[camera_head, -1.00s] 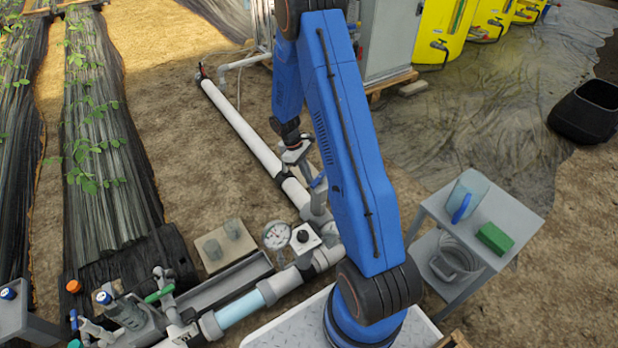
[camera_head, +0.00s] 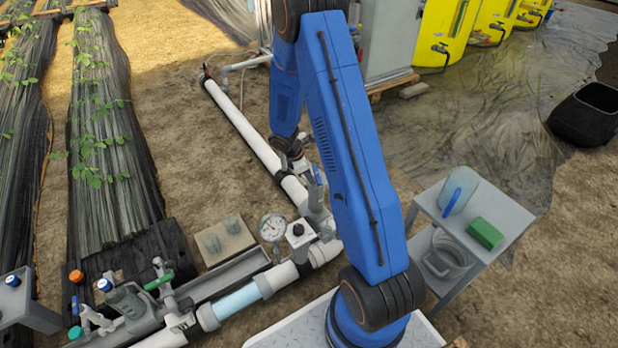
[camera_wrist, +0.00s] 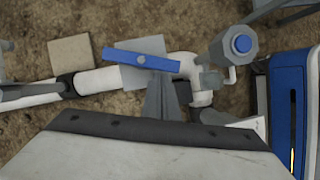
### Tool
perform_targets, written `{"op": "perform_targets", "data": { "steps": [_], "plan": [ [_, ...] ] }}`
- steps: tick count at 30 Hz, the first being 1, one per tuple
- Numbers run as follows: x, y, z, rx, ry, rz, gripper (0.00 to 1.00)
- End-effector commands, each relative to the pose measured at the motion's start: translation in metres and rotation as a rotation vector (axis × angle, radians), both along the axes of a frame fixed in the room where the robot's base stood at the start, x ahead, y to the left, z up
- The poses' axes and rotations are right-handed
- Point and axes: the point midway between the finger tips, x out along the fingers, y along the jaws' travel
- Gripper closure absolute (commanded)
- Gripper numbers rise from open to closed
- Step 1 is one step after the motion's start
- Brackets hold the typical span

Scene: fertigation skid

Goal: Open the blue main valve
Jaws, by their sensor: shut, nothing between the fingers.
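The blue main valve's lever (camera_wrist: 141,61) is a flat blue bar in the wrist view, lying roughly along the white pipe, tilted a little down to the right. In the head view the lever (camera_head: 318,174) shows only as a small blue piece beside my arm, partly hidden. My gripper (camera_wrist: 157,84) is shut and empty, its narrow fingers pointing at the lever from below in the wrist view. In the head view my gripper (camera_head: 301,166) is just left of the lever. I cannot tell whether the fingers touch it.
A pressure gauge (camera_head: 272,227) and a small box with a black knob (camera_head: 298,231) stand on the pipe nearby. A blue-capped grey cylinder (camera_wrist: 240,46) stands right of the lever. A grey side table (camera_head: 504,226) is at right; bare soil lies left of the pipe.

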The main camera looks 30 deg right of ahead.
Motion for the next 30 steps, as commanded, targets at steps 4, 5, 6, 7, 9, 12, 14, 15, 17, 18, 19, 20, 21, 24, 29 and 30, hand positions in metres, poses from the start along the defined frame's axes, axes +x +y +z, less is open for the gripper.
{"op": "perform_targets", "data": {
  "steps": [4, 5, 6, 7, 9, 12, 14, 15, 17, 18, 19, 20, 21, 24, 29, 30],
  "plan": [
    [-0.0049, -0.0027, 0.0003, 0.0, 0.0, 0.118, 1.0],
    [-0.0059, -0.0032, 0.0003, 0.0, 0.001, 0.139, 1.0],
    [-0.0067, -0.004, 0.0004, 0.0, 0.001, 0.166, 1.0],
    [-0.0071, -0.0047, 0.0005, 0.0, 0.0, 0.186, 1.0],
    [-0.0085, -0.0058, 0.0003, 0.0, 0.0, 0.226, 1.0],
    [-0.0099, -0.0072, 0.0001, 0.0, 0.0, 0.224, 1.0],
    [-0.0106, -0.0079, 0.0001, 0.0, 0.0, 0.223, 1.0],
    [-0.011, -0.0083, 0.0, 0.0, 0.0, 0.223, 1.0],
    [-0.0116, -0.0088, 0.0001, 0.0, 0.0, 0.223, 1.0],
    [-0.0118, -0.009, 0.0001, 0.0, -0.001, 0.222, 1.0],
    [-0.012, -0.0092, 0.0001, 0.0, -0.001, 0.222, 1.0],
    [-0.0121, -0.0094, 0.0, 0.0, -0.001, 0.222, 1.0],
    [-0.0122, -0.0095, 0.0, 0.0, -0.001, 0.222, 1.0],
    [-0.0124, -0.0097, 0.0001, 0.0, -0.001, 0.222, 1.0],
    [-0.0124, -0.0099, 0.0, 0.0, -0.001, 0.221, 1.0],
    [-0.0124, -0.0097, 0.0001, 0.0, -0.001, 0.221, 1.0]
  ]
}}
